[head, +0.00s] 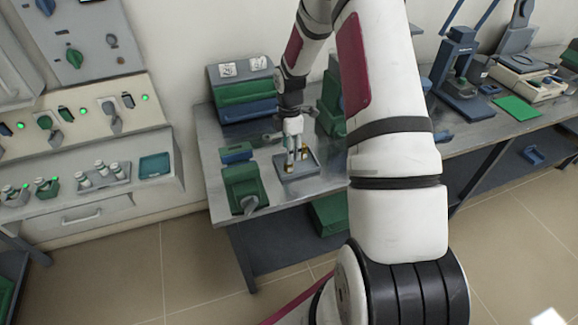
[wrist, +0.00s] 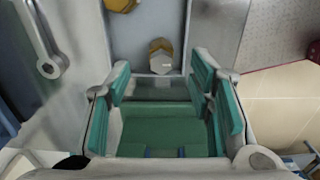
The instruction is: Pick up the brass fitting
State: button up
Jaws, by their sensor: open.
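A brass fitting (wrist: 160,56) with a hexagonal head lies on a grey tray (wrist: 138,30) in the wrist view, just beyond my fingertips and roughly midway between them. A second brass piece (wrist: 120,4) is cut off at the top edge of that view. In the head view the tray (head: 313,163) is on the metal bench, with small brass spots (head: 289,168) beside my fingers. My gripper (wrist: 161,84) is open with nothing between its teal-padded fingers. It also shows small in the head view (head: 296,153), pointing down over the tray. I cannot tell its exact height.
A green-and-blue rack (head: 243,95) stands behind. My arm hides the bench's middle.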

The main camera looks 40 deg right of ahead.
aim_at(289, 166)
jog(key=shift+a+f+p, duration=0.2)
jog(key=shift+f+p, duration=0.3)
jog(key=shift+f, duration=2.1)
jog(key=shift+c, duration=0.3)
grip_shut()
